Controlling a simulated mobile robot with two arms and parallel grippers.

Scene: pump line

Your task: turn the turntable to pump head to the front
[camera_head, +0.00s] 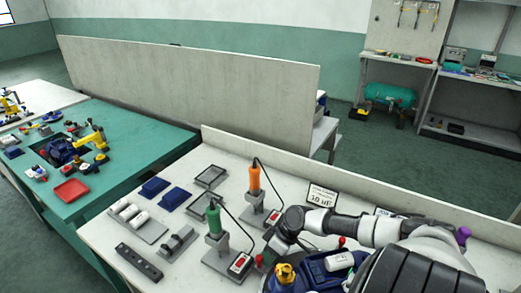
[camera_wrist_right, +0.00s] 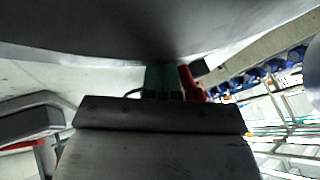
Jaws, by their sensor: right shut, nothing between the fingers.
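A blue pump (camera_head: 322,268) with a yellow pump head (camera_head: 285,275) stands at the bottom edge of the head view, partly cut off and partly behind my right arm. The yellow head is at its left end. The turntable under it cannot be made out. My right gripper (camera_head: 271,252) is shut and empty, just above and left of the yellow head; whether it touches anything there is unclear. In the right wrist view, a large dark surface fills the top and the gripper's grey body fills the bottom. My left gripper is not in view.
A green-handled screwdriver (camera_head: 214,220) and an orange-handled one (camera_head: 254,180) stand in holders left of the arm. Blue trays (camera_head: 174,198), a grey strip (camera_head: 139,262) and white cylinders (camera_head: 128,213) lie further left. A low ledge and a sign (camera_head: 321,196) are behind.

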